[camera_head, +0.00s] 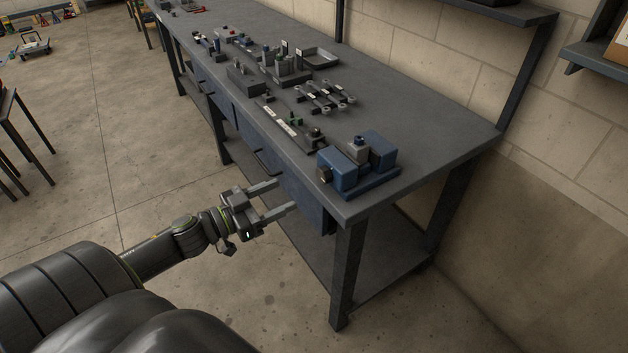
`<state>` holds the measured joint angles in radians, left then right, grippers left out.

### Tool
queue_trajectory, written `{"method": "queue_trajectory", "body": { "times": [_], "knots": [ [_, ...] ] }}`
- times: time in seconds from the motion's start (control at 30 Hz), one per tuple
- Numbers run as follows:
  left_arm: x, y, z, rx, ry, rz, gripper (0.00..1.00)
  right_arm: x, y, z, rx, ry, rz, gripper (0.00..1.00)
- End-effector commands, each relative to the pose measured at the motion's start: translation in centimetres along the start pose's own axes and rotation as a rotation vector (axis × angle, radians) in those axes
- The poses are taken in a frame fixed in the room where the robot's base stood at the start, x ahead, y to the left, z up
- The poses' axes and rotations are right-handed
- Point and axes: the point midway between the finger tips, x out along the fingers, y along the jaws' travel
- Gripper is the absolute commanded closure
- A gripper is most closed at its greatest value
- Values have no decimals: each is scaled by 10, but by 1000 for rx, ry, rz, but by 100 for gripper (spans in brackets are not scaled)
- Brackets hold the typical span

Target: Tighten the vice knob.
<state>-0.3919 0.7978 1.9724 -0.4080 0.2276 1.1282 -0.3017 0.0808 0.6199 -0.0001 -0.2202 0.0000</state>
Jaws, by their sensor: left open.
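A blue vice (343,170) sits on the near right corner of the grey workbench. A small knob (325,174) shows on the front left face of the vice; its tightness cannot be told. A grey block with a dark blue top (358,150) is between the two blue parts of the vice. My left gripper (287,195) is open and empty, with its two fingers pointing right. It is in front of the bench's drawer side, left of the vice and apart from it. My right gripper is not in view.
The workbench (420,130) has bare top behind the vice. Several wrenches (324,96), small tools and a tray (318,57) lie farther along it. A drawer handle (264,165) is near my gripper. A block wall and shelf (470,14) stand behind; open floor is left.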

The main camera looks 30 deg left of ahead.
Motion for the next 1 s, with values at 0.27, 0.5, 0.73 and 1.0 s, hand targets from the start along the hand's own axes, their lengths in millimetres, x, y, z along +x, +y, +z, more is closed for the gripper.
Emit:
{"method": "queue_trajectory", "body": {
  "times": [0.27, 0.5, 0.73, 1.0],
  "knots": [
    [16, -2, -2, -1, 2, -7, 41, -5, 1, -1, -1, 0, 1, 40],
    [34, -2, -3, 1, 4, -6, 41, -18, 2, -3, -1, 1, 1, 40],
    [59, -2, -4, -2, 4, -6, 41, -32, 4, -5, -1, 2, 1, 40],
    [91, -1, -2, -1, 1, -5, 41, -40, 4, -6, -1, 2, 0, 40]
  ]
}}
